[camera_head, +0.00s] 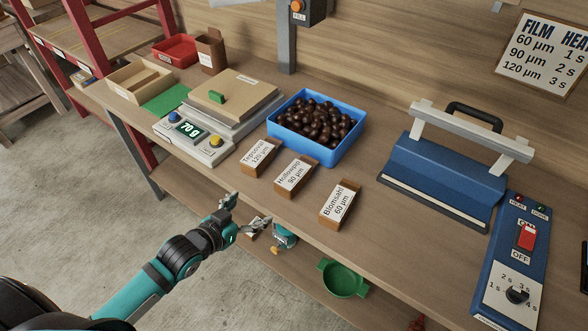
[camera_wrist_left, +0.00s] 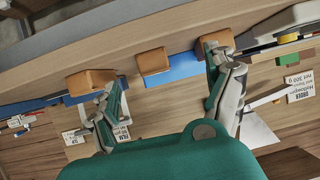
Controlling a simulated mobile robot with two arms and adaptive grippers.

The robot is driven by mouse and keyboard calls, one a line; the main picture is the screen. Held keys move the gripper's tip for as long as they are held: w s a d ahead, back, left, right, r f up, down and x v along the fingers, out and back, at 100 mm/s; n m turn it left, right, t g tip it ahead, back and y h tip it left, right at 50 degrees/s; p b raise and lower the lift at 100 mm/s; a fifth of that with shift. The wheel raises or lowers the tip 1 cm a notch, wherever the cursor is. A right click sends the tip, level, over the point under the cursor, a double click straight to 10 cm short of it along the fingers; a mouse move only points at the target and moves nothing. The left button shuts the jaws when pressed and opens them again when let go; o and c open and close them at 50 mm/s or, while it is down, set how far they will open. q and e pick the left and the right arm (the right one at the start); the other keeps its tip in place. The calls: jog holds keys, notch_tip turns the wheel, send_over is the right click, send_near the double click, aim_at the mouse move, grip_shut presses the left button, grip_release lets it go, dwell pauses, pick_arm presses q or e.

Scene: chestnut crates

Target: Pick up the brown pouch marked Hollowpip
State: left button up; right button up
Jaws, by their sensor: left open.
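The brown pouch marked Hollowpip (camera_head: 295,176) stands on the bench in the middle of a row of three. Its label reads 90 µm. The Tepusval pouch (camera_head: 258,157) is to its left and the Blomsahl pouch (camera_head: 340,206) to its right. My left gripper (camera_head: 247,211) is open and empty, at the bench's front edge, short of the Hollowpip pouch. In the left wrist view the middle pouch (camera_wrist_left: 153,62) shows beyond and between the spread fingers (camera_wrist_left: 160,75), apart from them. Its label is not readable there. My right gripper is not seen.
Behind the pouches is a blue tray (camera_head: 276,128) of brown balls. A scale (camera_head: 196,146) reading 70 g is at left; a blue sealer (camera_head: 440,178) and its control box (camera_head: 505,265) are at right. A green bowl (camera_head: 343,280) is below the bench edge.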

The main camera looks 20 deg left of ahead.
pick_arm(q)
notch_tip(320, 180, up, 4)
jog(key=d, duration=0.2)
jog(key=p, duration=0.2)
send_near(286, 181)
jog(key=shift+w+d+f+t+h, duration=0.15)
jog(key=shift+w+f, duration=0.2)
jog(key=shift+w, duration=0.25)
jog(key=shift+w+d+f+t+h, duration=0.15)
jog(key=shift+w+f, duration=0.2)
jog(key=shift+w, duration=0.3)
jog(key=x, duration=0.4)
jog(key=shift+d+f, duration=0.1)
jog(key=shift+d, duration=0.05)
jog(key=shift+w+d+f, duration=0.1)
jog(key=shift+w+f, duration=0.15)
jog(key=shift+w, duration=0.4)
jog(key=p+x, duration=0.1)
jog(key=x, duration=0.2)
jog(key=shift+w+d, duration=0.1)
jog(key=shift+w+d+f, duration=0.2)
jog(key=shift+w+f, duration=0.1)
jog(key=shift+w, duration=0.25)
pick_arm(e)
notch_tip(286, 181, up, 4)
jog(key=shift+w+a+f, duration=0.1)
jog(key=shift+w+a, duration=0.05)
